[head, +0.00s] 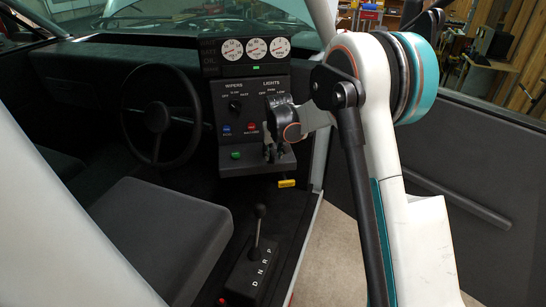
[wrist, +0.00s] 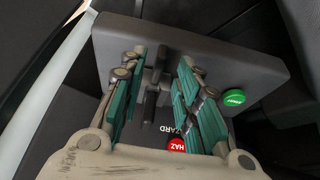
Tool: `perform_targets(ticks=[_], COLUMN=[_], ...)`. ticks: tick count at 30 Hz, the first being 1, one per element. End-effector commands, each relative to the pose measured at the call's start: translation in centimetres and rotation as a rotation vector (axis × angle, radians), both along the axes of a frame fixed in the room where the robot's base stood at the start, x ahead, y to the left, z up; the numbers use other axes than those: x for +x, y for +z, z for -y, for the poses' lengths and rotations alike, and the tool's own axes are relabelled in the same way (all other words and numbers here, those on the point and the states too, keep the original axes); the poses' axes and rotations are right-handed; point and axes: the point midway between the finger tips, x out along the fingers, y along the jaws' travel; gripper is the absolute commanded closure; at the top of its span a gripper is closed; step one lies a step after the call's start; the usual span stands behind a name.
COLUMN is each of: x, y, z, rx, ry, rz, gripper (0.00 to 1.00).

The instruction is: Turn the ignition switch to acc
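The dark ignition switch (wrist: 157,75) appears as a narrow upright black piece between the fingers in the wrist view. I cannot read its position marks. In the head view my gripper hides it. My gripper (head: 273,153) reaches down to the lower ledge of the dark dash panel (head: 241,166). In the wrist view my gripper (wrist: 160,88) is open, with green-padded fingers on either side of the switch. A gap shows on the right side; whether the left finger touches it is hard to tell.
A green button (wrist: 233,97) and a red hazard button (wrist: 176,145) are close to the right finger. In the head view, a blue button (head: 226,129), wiper knob (head: 235,106) and gear lever (head: 258,225) are nearby. A yellow tab (head: 287,183) is under the ledge.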

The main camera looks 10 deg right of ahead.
Motion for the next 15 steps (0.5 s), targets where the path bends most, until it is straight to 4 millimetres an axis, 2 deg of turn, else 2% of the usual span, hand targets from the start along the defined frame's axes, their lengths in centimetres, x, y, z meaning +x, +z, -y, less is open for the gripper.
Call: perform_targets(ticks=[1,6,15], x=[0.3,1.0,1.1], y=[-0.8,-2.3,-2.8], z=[0.0,0.1,0.1], rx=[0.000,0.000,0.000], ry=[0.000,0.000,0.000], rz=[0.000,0.000,0.000], gripper=[0.70,0.70,0.70])
